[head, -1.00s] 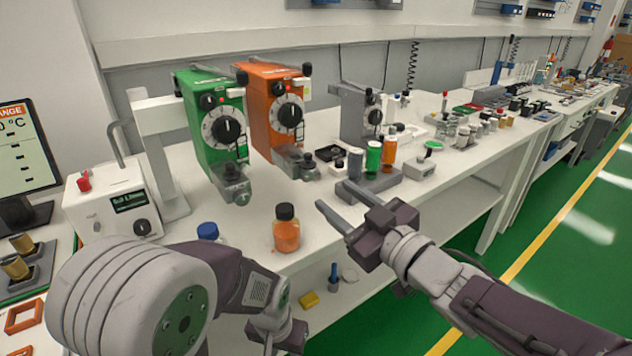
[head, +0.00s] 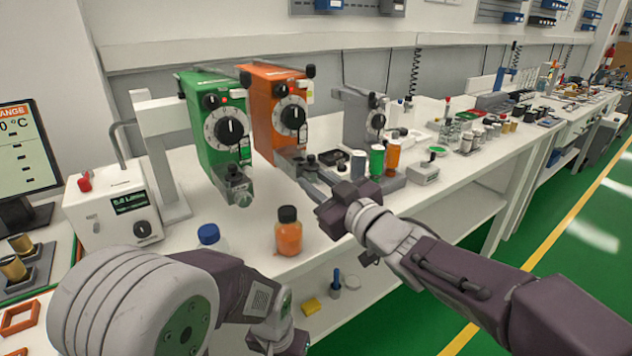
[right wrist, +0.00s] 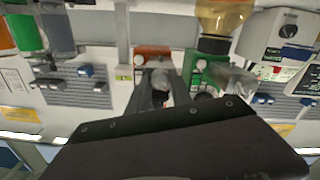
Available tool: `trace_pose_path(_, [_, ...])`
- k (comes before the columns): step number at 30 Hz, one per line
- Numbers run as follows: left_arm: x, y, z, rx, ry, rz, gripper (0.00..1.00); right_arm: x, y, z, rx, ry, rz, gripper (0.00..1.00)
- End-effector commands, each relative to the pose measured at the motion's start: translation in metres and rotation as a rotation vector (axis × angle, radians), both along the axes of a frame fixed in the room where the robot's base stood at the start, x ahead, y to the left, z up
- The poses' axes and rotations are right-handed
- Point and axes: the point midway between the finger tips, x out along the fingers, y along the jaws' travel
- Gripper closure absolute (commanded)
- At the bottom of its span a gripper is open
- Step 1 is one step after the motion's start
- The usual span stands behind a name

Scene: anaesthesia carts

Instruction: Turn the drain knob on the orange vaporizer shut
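The green vaporizer (head: 208,140) stands just left. A bottle of orange liquid (head: 288,235) stands near the bench's front edge, beside a blue-capped bottle (head: 209,236). A rack with a green vial (head: 376,160) and an orange one is close right of the gripper.

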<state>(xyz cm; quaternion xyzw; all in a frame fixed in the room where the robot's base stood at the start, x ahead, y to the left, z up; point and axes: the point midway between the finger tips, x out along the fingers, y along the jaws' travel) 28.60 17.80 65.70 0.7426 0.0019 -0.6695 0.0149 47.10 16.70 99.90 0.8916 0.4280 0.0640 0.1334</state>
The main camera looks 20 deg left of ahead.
Motion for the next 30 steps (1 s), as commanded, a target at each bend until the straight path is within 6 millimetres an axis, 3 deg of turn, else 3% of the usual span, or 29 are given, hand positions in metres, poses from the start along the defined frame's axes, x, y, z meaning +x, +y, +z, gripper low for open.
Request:
trace_pose_path(8, [0.000,0.000,0.007,0.000,0.000,0.000,0.64,0.000,0.000,0.002,0.023,0.031,0.002,1.00])
trace_pose_path(30, [0.000,0.000,0.063,0.000,0.000,0.000,0.64,0.001,-0.001,0.003,0.319,0.410,0.022,1.00])
